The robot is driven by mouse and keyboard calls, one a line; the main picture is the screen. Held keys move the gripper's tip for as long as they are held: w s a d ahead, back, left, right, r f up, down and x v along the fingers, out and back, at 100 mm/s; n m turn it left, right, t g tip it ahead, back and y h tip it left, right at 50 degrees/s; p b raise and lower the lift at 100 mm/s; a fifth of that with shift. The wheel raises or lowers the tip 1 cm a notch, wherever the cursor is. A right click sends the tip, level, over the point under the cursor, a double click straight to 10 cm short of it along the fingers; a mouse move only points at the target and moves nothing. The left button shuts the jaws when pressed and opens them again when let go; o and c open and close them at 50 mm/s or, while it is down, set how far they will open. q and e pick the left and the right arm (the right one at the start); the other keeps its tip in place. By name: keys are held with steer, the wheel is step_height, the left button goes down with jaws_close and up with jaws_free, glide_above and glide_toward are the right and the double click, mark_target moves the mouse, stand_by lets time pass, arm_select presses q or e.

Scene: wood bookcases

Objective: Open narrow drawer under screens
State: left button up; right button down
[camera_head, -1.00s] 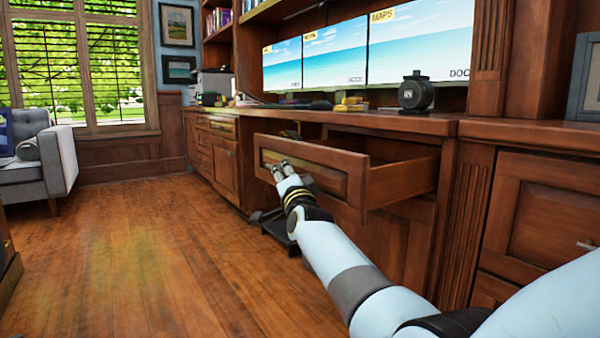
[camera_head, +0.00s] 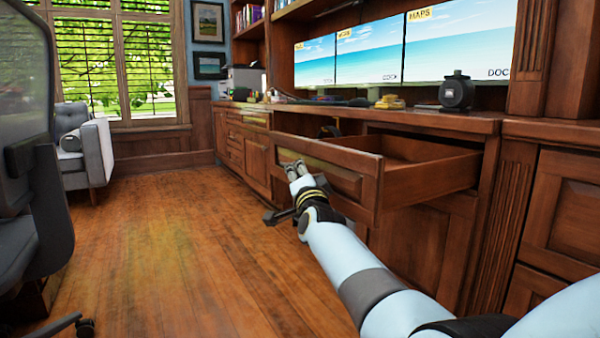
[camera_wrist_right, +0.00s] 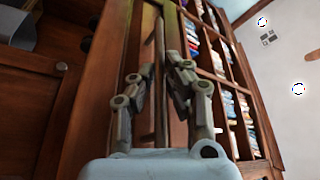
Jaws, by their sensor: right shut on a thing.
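The wooden drawer (camera_head: 335,172) under the screens is pulled well out of the desk, and its empty-looking inside shows. My right gripper (camera_head: 294,168) is at the drawer's front panel, toward its left part. In the right wrist view my right gripper (camera_wrist_right: 162,85) has its two fingers close together around a thin bar, which looks like the drawer's handle (camera_wrist_right: 160,40). The fingers hide part of the handle. Three screens (camera_head: 370,50) stand on the desk above. My left gripper is not in view.
A dark office chair (camera_head: 35,190) stands close on the left. A grey armchair (camera_head: 85,150) is by the window. The wood floor (camera_head: 180,240) between chair and cabinets is clear. A black device (camera_head: 456,92) sits on the desktop.

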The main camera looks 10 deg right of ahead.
steer(key=shift+f, duration=0.1)
steer(key=c, duration=1.4)
jaws_free()
steer(key=v, duration=0.7)
steer(key=shift+s, duration=0.3)
steer(key=shift+f, duration=0.1)
